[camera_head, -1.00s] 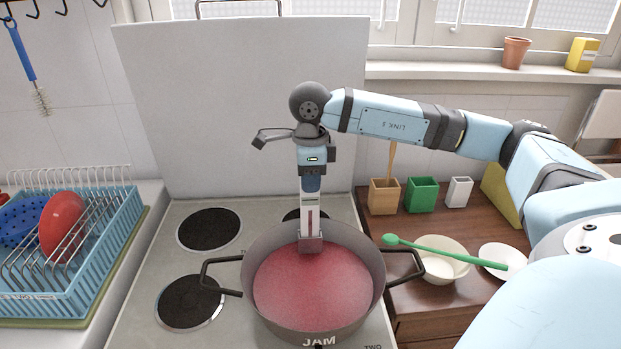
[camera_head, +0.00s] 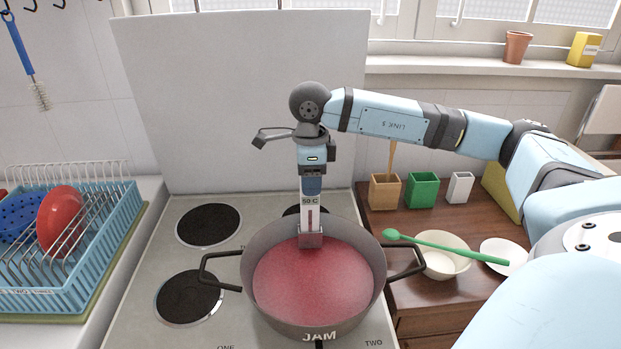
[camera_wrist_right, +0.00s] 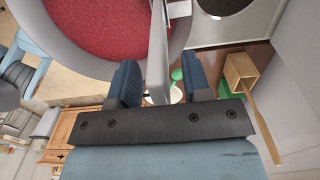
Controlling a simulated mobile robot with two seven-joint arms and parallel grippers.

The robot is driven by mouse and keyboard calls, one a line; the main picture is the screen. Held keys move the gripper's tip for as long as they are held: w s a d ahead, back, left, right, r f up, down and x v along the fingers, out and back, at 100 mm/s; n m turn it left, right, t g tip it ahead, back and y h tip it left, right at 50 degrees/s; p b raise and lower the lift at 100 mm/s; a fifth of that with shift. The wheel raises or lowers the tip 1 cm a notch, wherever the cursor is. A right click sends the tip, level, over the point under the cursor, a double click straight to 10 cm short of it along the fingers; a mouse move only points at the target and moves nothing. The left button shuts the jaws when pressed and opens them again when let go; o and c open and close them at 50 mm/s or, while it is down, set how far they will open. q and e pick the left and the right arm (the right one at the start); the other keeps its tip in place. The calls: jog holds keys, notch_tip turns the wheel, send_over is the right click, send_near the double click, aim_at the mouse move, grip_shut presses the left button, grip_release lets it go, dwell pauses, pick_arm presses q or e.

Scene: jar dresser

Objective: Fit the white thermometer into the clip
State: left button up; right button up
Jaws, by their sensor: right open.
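The white thermometer (camera_head: 309,215), marked "60 C", stands upright at the far wall of the jam pot (camera_head: 262,312). Its lower part is at the grey clip (camera_head: 311,240) on that wall; how deep it sits in the clip is hard to tell. My right gripper (camera_head: 311,190) points down at the thermometer's top. In the right wrist view my right gripper (camera_wrist_right: 160,75) is open, and the thermometer (camera_wrist_right: 158,65) shows between the parted fingers. The fingers hide its top end in the head view. My left gripper is not in view.
The pot of red jam stands on the hob with handles at both sides. A blue dish rack (camera_head: 110,250) is at left. At right are small boxes, a cream bowl (camera_head: 445,262) with a green spoon (camera_head: 450,248) across it, and a white saucer (camera_head: 503,254).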

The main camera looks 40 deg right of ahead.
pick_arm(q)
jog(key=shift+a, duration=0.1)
pick_arm(e)
notch_tip(320, 180, up, 14)
pick_arm(q)
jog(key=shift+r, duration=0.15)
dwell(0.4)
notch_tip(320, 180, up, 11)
jog(key=p, duration=1.2)
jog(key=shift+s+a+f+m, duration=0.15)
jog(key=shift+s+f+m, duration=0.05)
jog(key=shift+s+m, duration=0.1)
pick_arm(e)
notch_tip(320, 180, up, 12)
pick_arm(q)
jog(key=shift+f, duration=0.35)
pick_arm(e)
jog(key=shift+f, duration=0.1)
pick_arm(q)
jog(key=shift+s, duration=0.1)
